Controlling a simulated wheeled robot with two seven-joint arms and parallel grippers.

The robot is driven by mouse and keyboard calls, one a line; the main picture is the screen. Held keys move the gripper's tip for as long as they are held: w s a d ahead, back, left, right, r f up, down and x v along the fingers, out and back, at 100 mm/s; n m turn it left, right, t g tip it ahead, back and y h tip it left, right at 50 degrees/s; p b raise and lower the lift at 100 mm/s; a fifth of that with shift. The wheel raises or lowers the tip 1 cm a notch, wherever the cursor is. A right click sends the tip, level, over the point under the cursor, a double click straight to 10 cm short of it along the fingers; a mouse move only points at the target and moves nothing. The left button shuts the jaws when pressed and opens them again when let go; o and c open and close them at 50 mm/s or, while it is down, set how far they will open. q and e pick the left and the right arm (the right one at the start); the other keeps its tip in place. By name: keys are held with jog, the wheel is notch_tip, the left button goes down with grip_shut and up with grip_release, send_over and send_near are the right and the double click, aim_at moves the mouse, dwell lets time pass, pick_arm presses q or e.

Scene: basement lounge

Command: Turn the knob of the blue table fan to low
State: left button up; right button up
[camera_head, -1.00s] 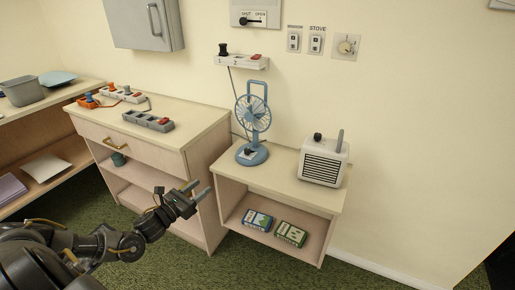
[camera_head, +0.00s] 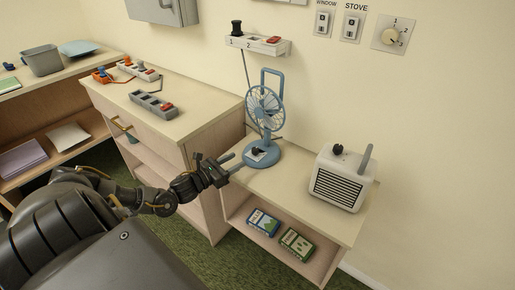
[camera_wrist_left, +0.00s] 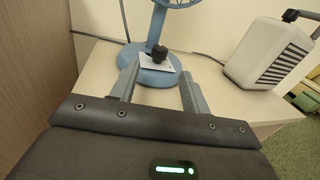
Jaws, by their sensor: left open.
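The blue table fan (camera_head: 265,108) stands upright on the low shelf unit, against the wall. Its round base (camera_head: 272,156) carries a dark knob (camera_head: 258,152) on a white label. In the left wrist view the black knob (camera_wrist_left: 158,53) shows on the blue base (camera_wrist_left: 150,72), ahead of the fingers. My left gripper (camera_head: 232,166) is open and empty, just in front of the fan base at its left. In the left wrist view its two fingers (camera_wrist_left: 160,85) are spread to either side of the knob's line, apart from it. My right gripper is not in view.
A white heater (camera_head: 342,180) stands to the fan's right on the low shelf unit (camera_head: 290,192). A taller cabinet (camera_head: 200,110) with power strips stands left of my gripper. A wall strip (camera_head: 258,43) hangs above the fan. Boxes (camera_head: 296,242) lie on the lower shelf.

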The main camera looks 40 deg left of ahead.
aim_at(255, 148)
pick_arm(q)
jog(key=x, duration=0.8)
jog(key=shift+w, duration=0.35)
jog(key=shift+w+d, duration=0.15)
jog(key=shift+w, duration=0.65)
jog(key=c, duration=1)
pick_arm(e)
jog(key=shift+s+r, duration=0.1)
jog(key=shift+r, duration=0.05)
